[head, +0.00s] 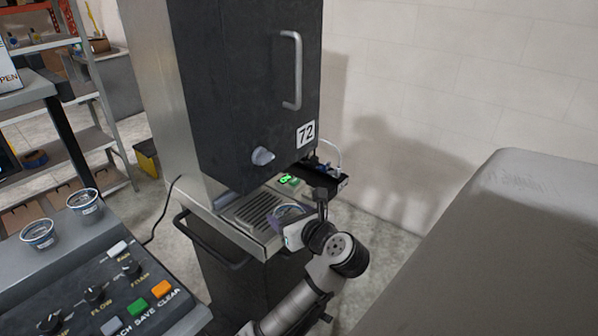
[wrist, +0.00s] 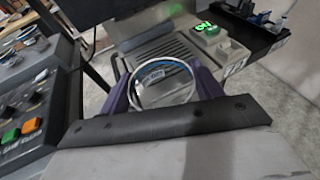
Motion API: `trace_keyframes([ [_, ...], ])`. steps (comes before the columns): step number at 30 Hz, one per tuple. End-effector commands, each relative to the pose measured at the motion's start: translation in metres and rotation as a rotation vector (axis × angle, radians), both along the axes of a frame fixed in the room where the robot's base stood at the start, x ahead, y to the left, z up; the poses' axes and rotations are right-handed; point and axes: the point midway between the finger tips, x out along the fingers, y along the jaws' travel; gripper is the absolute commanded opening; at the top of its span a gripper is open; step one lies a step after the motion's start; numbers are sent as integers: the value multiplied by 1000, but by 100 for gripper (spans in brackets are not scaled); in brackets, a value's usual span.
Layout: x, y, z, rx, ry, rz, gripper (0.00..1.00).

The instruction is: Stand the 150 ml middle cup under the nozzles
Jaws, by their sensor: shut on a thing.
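My gripper (head: 288,224) is shut on a cup (wrist: 163,82) with a white rim and a blue band. The purple fingers grip it from both sides, and the wrist view looks into its open top. The cup appears upright, at the front right edge of the grille drip tray (head: 248,212) of the dispenser (head: 250,90) marked 72. I cannot tell whether its base touches the tray. The label is too small to read. The nozzles are not visible; the dark dispenser door hides the space above the tray.
Two similar cups, one (head: 38,234) nearer and one (head: 84,201) farther, stand on the grey control console (head: 100,270) at left. A green-lit switch (head: 289,181) and a black side shelf (head: 325,183) are right of the tray. A bar handle (head: 210,240) juts out below the tray.

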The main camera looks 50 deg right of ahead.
Motion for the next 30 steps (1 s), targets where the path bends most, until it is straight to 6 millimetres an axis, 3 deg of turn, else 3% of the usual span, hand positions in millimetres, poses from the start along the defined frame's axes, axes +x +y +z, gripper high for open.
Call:
trace_keyframes([
  [30, 121, -15, -8, 0, -1, 1, 40],
])
